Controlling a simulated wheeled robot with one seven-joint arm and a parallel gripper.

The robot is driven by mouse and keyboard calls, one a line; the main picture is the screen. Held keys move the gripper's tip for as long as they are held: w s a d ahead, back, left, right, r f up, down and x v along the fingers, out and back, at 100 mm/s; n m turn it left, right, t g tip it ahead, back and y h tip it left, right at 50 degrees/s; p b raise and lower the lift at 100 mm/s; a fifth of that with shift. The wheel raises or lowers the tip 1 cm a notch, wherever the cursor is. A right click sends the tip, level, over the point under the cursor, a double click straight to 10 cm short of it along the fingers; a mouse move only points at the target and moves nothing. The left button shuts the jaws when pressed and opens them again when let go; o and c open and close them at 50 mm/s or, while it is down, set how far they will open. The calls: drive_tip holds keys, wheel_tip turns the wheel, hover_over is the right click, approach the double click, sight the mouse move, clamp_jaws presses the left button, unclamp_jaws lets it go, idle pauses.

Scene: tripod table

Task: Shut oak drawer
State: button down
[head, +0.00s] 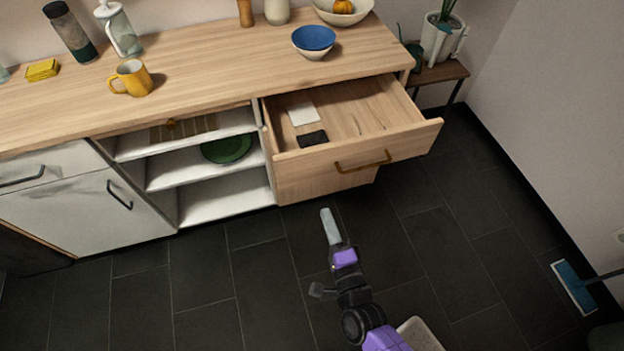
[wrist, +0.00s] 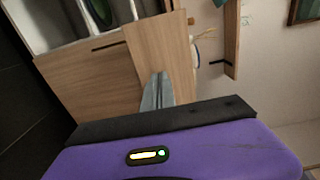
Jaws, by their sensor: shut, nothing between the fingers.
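The oak drawer (head: 325,170) is pulled well out of the right end of the cabinet in the head view. It has a brown bar handle (head: 363,163) on its front. A white item (head: 303,115) and a small dark item (head: 312,139) lie inside it. My gripper (head: 328,214) is shut and empty, in front of and below the drawer front, apart from it in the head view. In the wrist view my gripper's fingers (wrist: 157,88) point toward wooden panels of the cabinet; I cannot tell the distance there.
The wooden counter (head: 215,65) holds a yellow mug (head: 131,79), bottles and bowls. Open white shelves (head: 215,160) with a green plate (head: 227,148) are left of the drawer. A plant stand (head: 440,73) stands at the right. The dark tiled floor is mostly clear.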

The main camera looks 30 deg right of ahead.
drive_tip(key=p+x, duration=0.1)
drive_tip(key=x, duration=1.1)
drive_tip(key=shift+w+d, duration=0.1)
drive_tip(key=shift+w, duration=0.05)
drive_tip(key=b, duration=1.3)
approach(292, 127)
drive_tip(key=w+r, duration=0.1)
drive_tip(key=w, duration=0.2)
drive_tip(key=w+d+r, duration=0.1)
drive_tip(key=w+r, duration=0.1)
drive_tip(key=w, duration=0.1)
drive_tip(key=w+d+r, duration=0.1)
drive_tip(key=w, duration=0.2)
drive_tip(key=shift+w+d+r, duration=0.1)
drive_tip(key=shift+d+r, duration=0.15)
drive_tip(key=shift+r, duration=0.15)
drive_tip(key=shift+w+d, duration=0.1)
drive_tip(key=shift+w, duration=0.15)
drive_tip(key=shift+w+r, duration=0.15)
drive_tip(key=shift+r, duration=0.2)
drive_tip(key=shift+d, duration=0.1)
